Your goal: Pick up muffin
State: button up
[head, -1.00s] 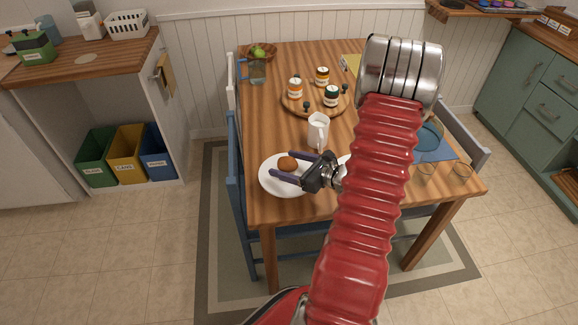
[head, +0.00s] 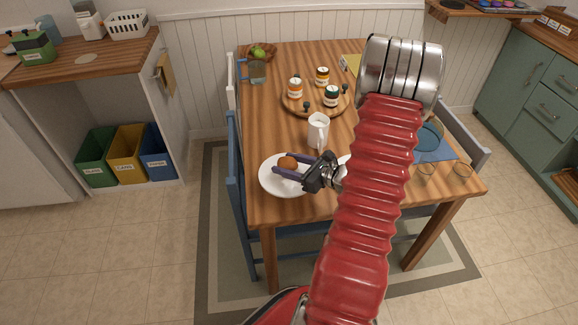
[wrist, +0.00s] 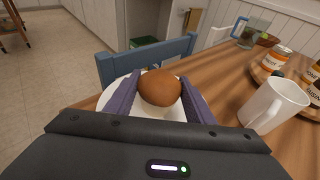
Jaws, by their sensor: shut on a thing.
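The muffin (head: 287,162) is a small rounded brown bun over a white plate (head: 272,184) at the near left of the wooden table. In the wrist view the muffin (wrist: 160,88) sits between the two purple fingers near their tips. My gripper (head: 287,165) reaches in from the right, low over the plate, and is shut on the muffin. I cannot tell whether the muffin still touches the plate (wrist: 150,113). Its underside is hidden.
A white mug (head: 318,131) stands just behind my gripper. A round wooden tray (head: 300,108) with several jars is farther back. A blue chair (head: 236,185) is at the table's left edge. Glasses (head: 425,170) and a blue mat (head: 437,155) are at the right.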

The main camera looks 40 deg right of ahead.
aim_at(287, 161)
jog(key=shift+r, duration=0.1)
jog(key=shift+r, duration=4.95)
jog(key=shift+a, duration=0.1)
